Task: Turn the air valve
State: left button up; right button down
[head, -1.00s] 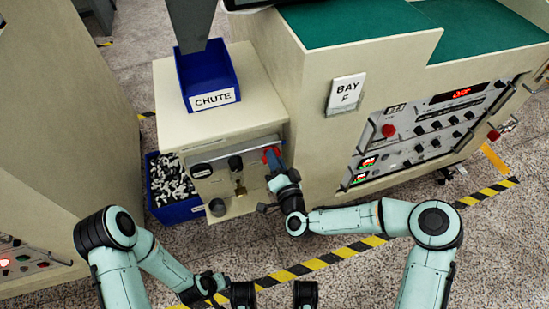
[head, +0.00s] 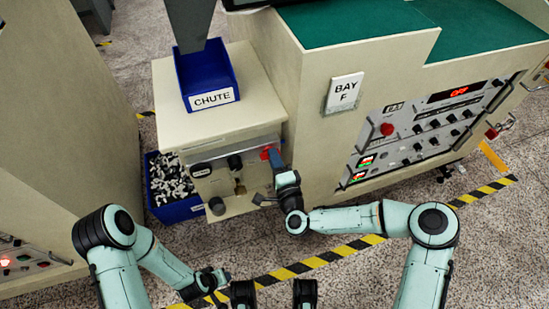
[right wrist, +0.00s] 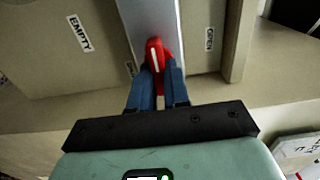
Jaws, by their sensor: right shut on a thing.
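The air valve's red handle (head: 265,153) is at the upper right of the grey panel (head: 212,168) on the front of the beige cabinet. In the right wrist view the red handle (right wrist: 154,50) has a white stripe and points along the grey strip, between the labels EMPTY and OPEN. My right gripper (head: 273,156) is shut on the handle; its blue fingers (right wrist: 156,72) hold it from both sides and hide its lower part. My left gripper (head: 212,284) hangs low at the bottom, away from the cabinet. Its fingers are too unclear to judge.
A blue CHUTE bin (head: 207,80) stands on the cabinet (head: 165,78). A blue bin of small metal parts (head: 172,211) sits on the floor to its left. The BAY F console (head: 310,150) adjoins on the right. Yellow-black floor tape (head: 345,250) runs in front.

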jog(key=shift+a, duration=0.1)
dwell(0.4)
jog(key=c, duration=1.1)
grip_release()
jog(key=shift+s, duration=0.1)
pick_arm(q)
jog(key=r, duration=0.1)
jog(key=d+r+p, duration=0.1)
jog(key=r+p, duration=0.1)
jog(key=shift+s+d+r, duration=0.1)
jog(key=shift+s+d, duration=0.1)
jog(key=shift+s, duration=0.1)
pick_arm(e)
jog(key=v, duration=1.3)
